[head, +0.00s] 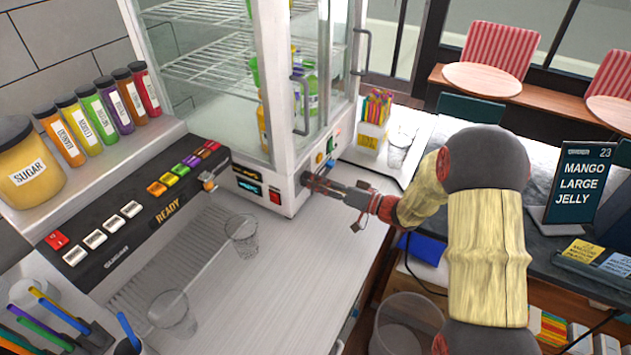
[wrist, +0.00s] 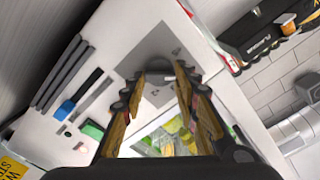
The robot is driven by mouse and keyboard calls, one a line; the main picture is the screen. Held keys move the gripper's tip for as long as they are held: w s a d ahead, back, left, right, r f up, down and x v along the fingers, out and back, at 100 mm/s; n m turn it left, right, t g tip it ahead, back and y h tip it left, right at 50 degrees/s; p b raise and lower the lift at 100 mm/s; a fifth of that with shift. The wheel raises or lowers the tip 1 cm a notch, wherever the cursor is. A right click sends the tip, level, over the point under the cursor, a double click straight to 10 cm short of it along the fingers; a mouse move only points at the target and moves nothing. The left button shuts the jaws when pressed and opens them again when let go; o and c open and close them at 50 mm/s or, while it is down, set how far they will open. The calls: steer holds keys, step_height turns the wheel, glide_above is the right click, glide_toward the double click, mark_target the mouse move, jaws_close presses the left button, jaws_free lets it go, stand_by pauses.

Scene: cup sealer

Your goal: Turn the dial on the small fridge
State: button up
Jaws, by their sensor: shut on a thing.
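The small fridge (head: 284,178) is a white glass-sided cabinet on the counter, at the centre of the head view. My gripper (head: 312,182) reaches from the right to the side face of its base. In the wrist view the dial (wrist: 158,71) is a dark round knob on a grey plate, between the tips of my gripper (wrist: 156,84). The two fingers are shut on the dial from both sides. In the head view the gripper hides the dial.
Beside the dial, the fridge side carries dark slots, a blue switch (wrist: 64,110) and a green switch (wrist: 93,130). Clear cups (head: 242,236) stand on the counter in front. A cup of straws (head: 375,118) stands behind the gripper. A digital sign (head: 578,185) stands at right.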

steer(key=shift+m, duration=0.4)
steer(key=shift+s+f+m+p, duration=0.15)
steer(key=shift+m+p, duration=2.15)
steer(key=shift+m, duration=5)
steer(key=shift+f+m+p, duration=0.2)
steer(key=shift+m+p, duration=2.05)
steer(key=shift+m, duration=5.05)
steer(key=o, duration=1)
